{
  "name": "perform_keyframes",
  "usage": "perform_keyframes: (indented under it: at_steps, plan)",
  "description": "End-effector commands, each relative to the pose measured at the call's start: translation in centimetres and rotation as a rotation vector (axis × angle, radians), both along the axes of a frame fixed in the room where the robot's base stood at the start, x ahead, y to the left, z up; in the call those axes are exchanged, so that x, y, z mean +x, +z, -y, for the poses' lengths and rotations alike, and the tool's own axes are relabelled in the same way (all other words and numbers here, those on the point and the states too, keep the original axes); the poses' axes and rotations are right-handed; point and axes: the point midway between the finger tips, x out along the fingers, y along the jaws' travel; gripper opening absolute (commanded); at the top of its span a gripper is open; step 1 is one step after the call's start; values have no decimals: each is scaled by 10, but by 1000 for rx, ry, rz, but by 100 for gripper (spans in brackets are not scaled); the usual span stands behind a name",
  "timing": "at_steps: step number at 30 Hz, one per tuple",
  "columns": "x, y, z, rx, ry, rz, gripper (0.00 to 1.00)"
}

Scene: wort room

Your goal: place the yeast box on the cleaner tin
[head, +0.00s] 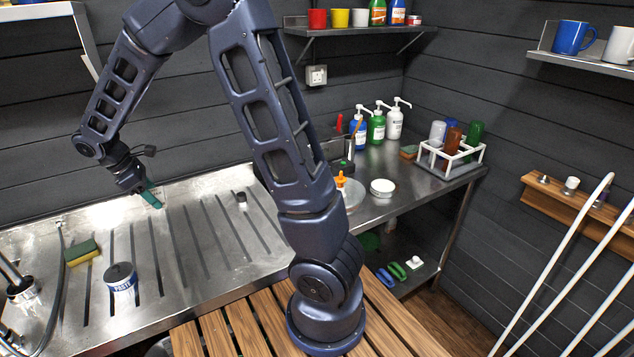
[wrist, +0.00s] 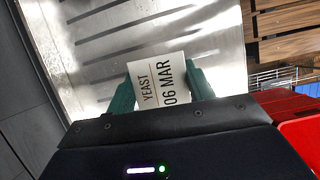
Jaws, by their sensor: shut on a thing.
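The yeast box (wrist: 160,84) shows its white label, reading "YEAST 06 MAR", in the wrist view. My gripper (wrist: 160,90) is shut on it, with one green finger on each side. In the head view my gripper (head: 149,196) hangs over the back of the steel drainer; the box is mostly hidden there by the fingers.
A green and yellow sponge (head: 83,252) lies left of the tin. A small dark item (head: 242,200) stands on the drainer to the right. A tap (head: 20,285) and hose are at the left edge. A bottle rack (head: 452,158) and pump bottles (head: 377,125) stand far right.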

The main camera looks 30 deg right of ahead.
Motion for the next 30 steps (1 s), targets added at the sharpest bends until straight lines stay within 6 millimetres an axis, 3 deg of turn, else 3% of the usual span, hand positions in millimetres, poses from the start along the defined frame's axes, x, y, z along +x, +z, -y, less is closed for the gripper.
perform_keyframes:
  at_steps: [4,8,18,30]
  plan:
    - [9,1,12,0,-28,1,29]
    - [26,5,39,0,-86,2,29]
    - [73,16,143,-3,-294,1,29]
    - [98,31,275,-6,-539,2,29]
